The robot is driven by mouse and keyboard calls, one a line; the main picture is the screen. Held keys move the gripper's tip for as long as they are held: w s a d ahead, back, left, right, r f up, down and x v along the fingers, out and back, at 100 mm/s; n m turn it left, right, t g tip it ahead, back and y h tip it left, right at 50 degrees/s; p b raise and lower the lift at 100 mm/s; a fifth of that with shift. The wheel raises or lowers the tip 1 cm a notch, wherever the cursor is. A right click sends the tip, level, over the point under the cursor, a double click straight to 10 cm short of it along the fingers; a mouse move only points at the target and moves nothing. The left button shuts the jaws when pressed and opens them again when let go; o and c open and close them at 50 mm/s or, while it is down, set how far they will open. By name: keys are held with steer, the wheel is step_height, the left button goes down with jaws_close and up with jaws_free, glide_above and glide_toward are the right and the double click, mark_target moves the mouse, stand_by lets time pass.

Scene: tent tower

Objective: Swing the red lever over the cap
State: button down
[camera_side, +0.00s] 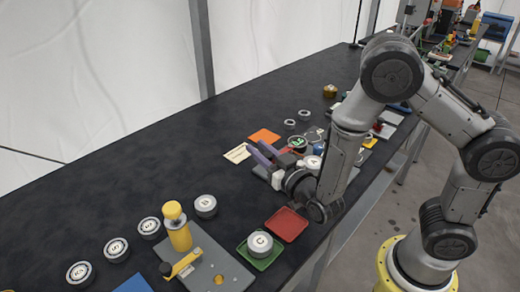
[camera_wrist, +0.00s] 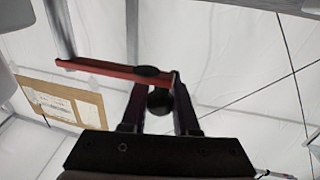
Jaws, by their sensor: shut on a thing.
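The red lever (camera_wrist: 105,69) shows in the wrist view as a flat red bar. Its left end meets a grey metal post (camera_wrist: 58,28), and its right end reaches my gripper. A round black knob (camera_wrist: 159,101) by that end sits between my two dark fingers, which are shut on it. In the side view my gripper (camera_side: 256,150) points left, low over the middle of the table, with purple fingers. The lever is hard to make out there, and I cannot tell which round piece is the cap.
A green tray (camera_side: 260,262) and a red tray (camera_side: 287,226) lie near the front edge. A yellow post device (camera_side: 180,236) stands on a grey plate at lower left. Several round white-topped pieces (camera_side: 205,206) sit around it. The dark table (camera_side: 130,195) is clear at back left.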

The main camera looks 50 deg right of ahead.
mark_target(271, 159)
steer(key=shift+s+y, duration=0.15)
steer(key=shift+y, duration=0.15)
steer(key=shift+s+a+n+y, duration=0.1)
steer(key=shift+s+n+y, duration=0.7)
steer(key=shift+y, duration=0.45)
steer(key=shift+s+n+y, duration=0.45)
steer(key=shift+n+y, duration=0.55)
steer(key=shift+y, duration=0.25)
steer(key=shift+s+n+g+y, duration=0.2)
steer(key=shift+s+n+y, duration=0.35)
steer(key=shift+y, duration=0.4)
steer(key=shift+s+n+g+y, duration=0.2)
steer(key=shift+s+n+y, duration=0.15)
steer(key=shift+n+y, duration=0.45)
steer(key=shift+s+n+g+y, duration=0.2)
steer(key=shift+s+n+y, duration=0.25)
steer(key=shift+y, duration=0.6)
steer(key=c, duration=0.7)
jaws_free()
steer(key=shift+o, duration=0.2)
steer(key=shift+s, duration=0.15)
